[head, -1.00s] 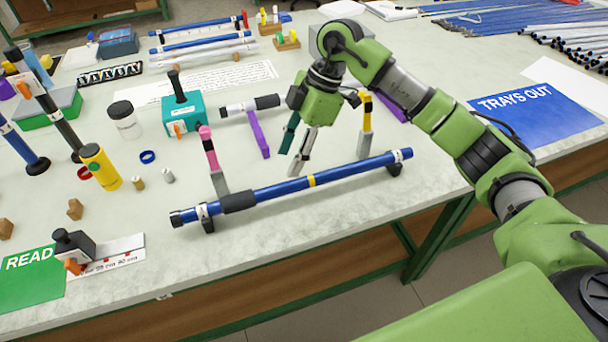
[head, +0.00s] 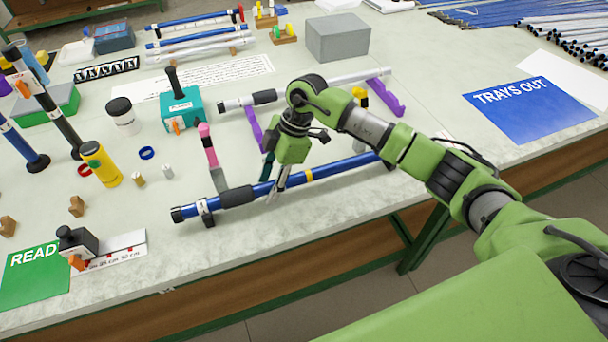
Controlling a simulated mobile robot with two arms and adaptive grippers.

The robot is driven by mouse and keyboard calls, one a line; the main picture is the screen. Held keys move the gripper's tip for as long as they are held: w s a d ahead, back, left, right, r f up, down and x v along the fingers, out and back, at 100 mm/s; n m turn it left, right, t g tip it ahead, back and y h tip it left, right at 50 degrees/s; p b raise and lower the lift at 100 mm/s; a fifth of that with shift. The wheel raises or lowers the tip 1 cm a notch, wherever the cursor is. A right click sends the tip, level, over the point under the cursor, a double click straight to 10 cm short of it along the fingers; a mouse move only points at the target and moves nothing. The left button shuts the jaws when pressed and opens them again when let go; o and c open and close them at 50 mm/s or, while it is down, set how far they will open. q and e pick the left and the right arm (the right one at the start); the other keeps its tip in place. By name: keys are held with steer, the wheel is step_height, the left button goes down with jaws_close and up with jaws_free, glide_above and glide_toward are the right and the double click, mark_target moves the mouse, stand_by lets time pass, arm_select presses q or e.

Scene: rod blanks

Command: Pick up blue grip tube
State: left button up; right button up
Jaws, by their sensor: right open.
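The blue grip tube (head: 334,169) lies near the front edge of the table, raised on small dark rests. It has a dark grip sleeve (head: 237,196) toward its left end, a white tag at the left and a yellow band near its middle. My right gripper (head: 276,190) is open and points down at the tube, just left of the yellow band. Its fingers overlap the tube in the picture; I cannot tell whether they touch it. Part of the tube's right end is hidden behind my right arm. My left gripper is not in view.
A white tube (head: 330,88) lies on purple rests behind. A pink-handled tool (head: 207,148) stands close to the tube. A teal box (head: 182,110), a yellow bottle (head: 101,165) and a grey block (head: 338,38) stand farther off. A blue TRAYS OUT sheet (head: 530,110) lies right.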

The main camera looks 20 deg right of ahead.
jaws_close()
steer(key=shift+w+r, duration=0.1)
steer(key=shift+r, duration=0.4)
step_height(320, 180, up, 2)
steer(key=shift+r+b, duration=0.15)
steer(key=shift+b, duration=0.5)
steer(key=s+a+r+b, duration=0.2)
steer(key=s+r, duration=0.7)
steer(key=s, duration=0.5)
steer(key=shift+a+r, duration=0.3)
steer(key=shift+r, duration=0.1)
